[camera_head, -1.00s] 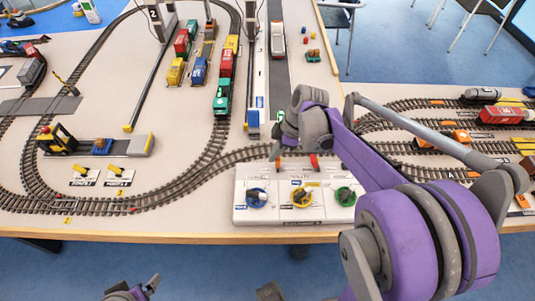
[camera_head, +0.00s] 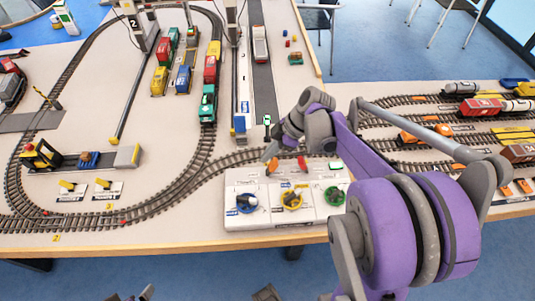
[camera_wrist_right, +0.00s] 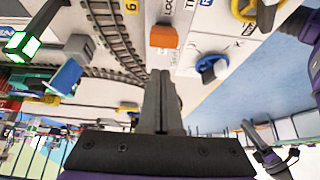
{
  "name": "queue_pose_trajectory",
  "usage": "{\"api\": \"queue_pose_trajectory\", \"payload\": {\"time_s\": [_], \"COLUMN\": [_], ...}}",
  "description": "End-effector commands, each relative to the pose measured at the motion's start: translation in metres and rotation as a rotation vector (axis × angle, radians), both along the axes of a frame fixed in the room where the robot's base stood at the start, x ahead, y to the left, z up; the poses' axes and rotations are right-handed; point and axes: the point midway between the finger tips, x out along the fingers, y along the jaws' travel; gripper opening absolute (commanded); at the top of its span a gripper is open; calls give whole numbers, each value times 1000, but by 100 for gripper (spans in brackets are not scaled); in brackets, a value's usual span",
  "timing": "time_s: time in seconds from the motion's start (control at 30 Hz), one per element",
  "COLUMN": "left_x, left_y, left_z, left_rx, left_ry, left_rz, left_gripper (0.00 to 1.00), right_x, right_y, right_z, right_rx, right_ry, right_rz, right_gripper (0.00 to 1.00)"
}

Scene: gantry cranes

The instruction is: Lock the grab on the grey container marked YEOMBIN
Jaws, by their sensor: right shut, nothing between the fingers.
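My right gripper (camera_head: 268,154) is shut and empty above the back left of the white control panel (camera_head: 275,224). In the right wrist view its closed fingers (camera_wrist_right: 163,75) point at an orange lever (camera_wrist_right: 164,37) and appear apart from it. The panel has a blue knob (camera_head: 246,203), a yellow knob (camera_head: 291,201) and a green knob (camera_head: 334,197). Only the tips of my left gripper (camera_head: 130,297) show at the bottom edge. I cannot make out a grey container marked YEOMBIN or a grab.
A gantry crane leg marked 2 (camera_head: 138,30) and a second leg (camera_head: 232,22) stand at the back. Trains with coloured containers (camera_head: 164,52) sit between them. Track curves behind the panel.

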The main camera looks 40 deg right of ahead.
Motion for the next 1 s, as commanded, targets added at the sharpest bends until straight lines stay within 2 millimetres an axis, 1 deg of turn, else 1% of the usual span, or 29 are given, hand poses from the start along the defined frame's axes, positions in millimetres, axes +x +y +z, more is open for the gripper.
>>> {"api": "queue_pose_trajectory", "payload": {"time_s": [0.2, 0.3, 0.4, 0.57, 0.6, 0.7, 0.9, 1.0], "left_x": [0, 0, 1, 4, 4, 4, 4, 4], "left_y": [0, 0, 0, 0, 0, 0, 0, 0], "left_z": [-1, 2, 7, 21, 18, 18, 20, 21], "left_rx": [0, 0, 0, 0, 0, 0, 0, 0], "left_ry": [0, -1, -3, -8, -7, -7, -8, -9], "left_rz": [0, 0, 0, 0, 0, 0, 0, 0], "left_gripper": [100, 100, 100, 100, 100, 100, 100, 100], "right_x": [0, 3, 10, 29, 23, 14, 0, -5], "right_y": [0, 3, 11, 33, 22, 9, -15, -23], "right_z": [-1, 2, 7, 21, 26, 41, 69, 79], "right_rx": [0, 0, -1, 0, -1, -1, -1, -1], "right_ry": [0, 0, -1, -2, 0, 0, 1, 0], "right_rz": [0, 1, 3, 1, -9, -9, -8, -7], "right_gripper": [0, 0, 0, 0, 0, 0, 0, 0]}}
